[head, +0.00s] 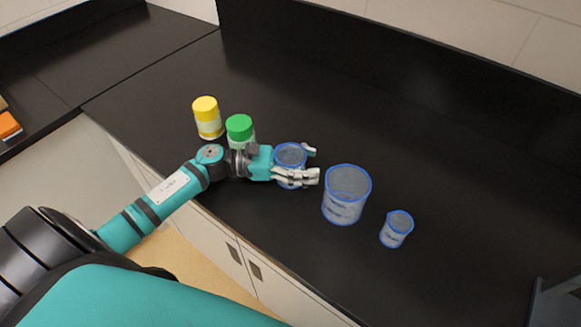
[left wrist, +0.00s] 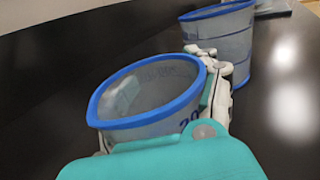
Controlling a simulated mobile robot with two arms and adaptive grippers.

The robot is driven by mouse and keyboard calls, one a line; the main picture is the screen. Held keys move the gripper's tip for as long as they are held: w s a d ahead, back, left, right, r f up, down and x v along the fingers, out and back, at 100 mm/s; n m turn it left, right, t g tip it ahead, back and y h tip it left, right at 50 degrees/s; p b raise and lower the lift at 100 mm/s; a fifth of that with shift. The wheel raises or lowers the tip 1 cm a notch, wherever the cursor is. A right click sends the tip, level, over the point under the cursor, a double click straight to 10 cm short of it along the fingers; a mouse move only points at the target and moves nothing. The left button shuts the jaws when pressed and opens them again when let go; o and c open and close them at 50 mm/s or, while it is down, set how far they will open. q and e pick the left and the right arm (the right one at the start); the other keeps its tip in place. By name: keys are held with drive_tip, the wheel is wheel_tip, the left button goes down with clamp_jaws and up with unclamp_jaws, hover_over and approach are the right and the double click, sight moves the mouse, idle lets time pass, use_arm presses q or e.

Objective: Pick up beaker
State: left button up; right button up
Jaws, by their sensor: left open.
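Three clear beakers with blue rims stand in a row on the black counter in the head view. The left beaker (head: 290,156) is mid-sized, the middle beaker (head: 346,194) is the largest, and the right beaker (head: 396,229) is the smallest. My left gripper (head: 313,163) is open, with its fingers on either side of the left beaker. In the left wrist view this beaker (left wrist: 145,92) sits between the fingers, its rim above them. I cannot tell whether the fingers touch it. The large beaker (left wrist: 222,40) shows behind. My right gripper is not in view.
A yellow-lidded jar (head: 208,118) and a green-lidded jar (head: 239,130) stand left of the beakers, the green one close behind my left wrist.

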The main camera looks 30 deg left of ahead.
use_arm(q)
drive_tip(key=shift+c, duration=1.3)
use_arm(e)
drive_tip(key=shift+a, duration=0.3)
use_arm(q)
drive_tip(key=shift+r, duration=0.5)
wheel_tip(320, 180, up, 2)
drive_tip(key=shift+r+b, duration=0.2)
drive_tip(key=shift+b, duration=0.5)
drive_tip(key=s+d, duration=0.2)
drive_tip(key=s, duration=0.2)
drive_tip(key=s+d+r+b, duration=0.1)
drive_tip(key=s+d, duration=0.1)
drive_tip(key=s, duration=0.2)
drive_tip(key=s+d+b, duration=0.1)
drive_tip(key=s+d, duration=0.1)
drive_tip(key=s, duration=0.3)
drive_tip(key=shift+d+r, duration=0.15)
drive_tip(key=shift+d, duration=0.05)
drive_tip(key=shift+c, duration=0.2)
drive_tip(key=shift+s+d+r, duration=0.15)
drive_tip(key=shift+s+d, duration=0.15)
drive_tip(key=shift+s, duration=0.4)
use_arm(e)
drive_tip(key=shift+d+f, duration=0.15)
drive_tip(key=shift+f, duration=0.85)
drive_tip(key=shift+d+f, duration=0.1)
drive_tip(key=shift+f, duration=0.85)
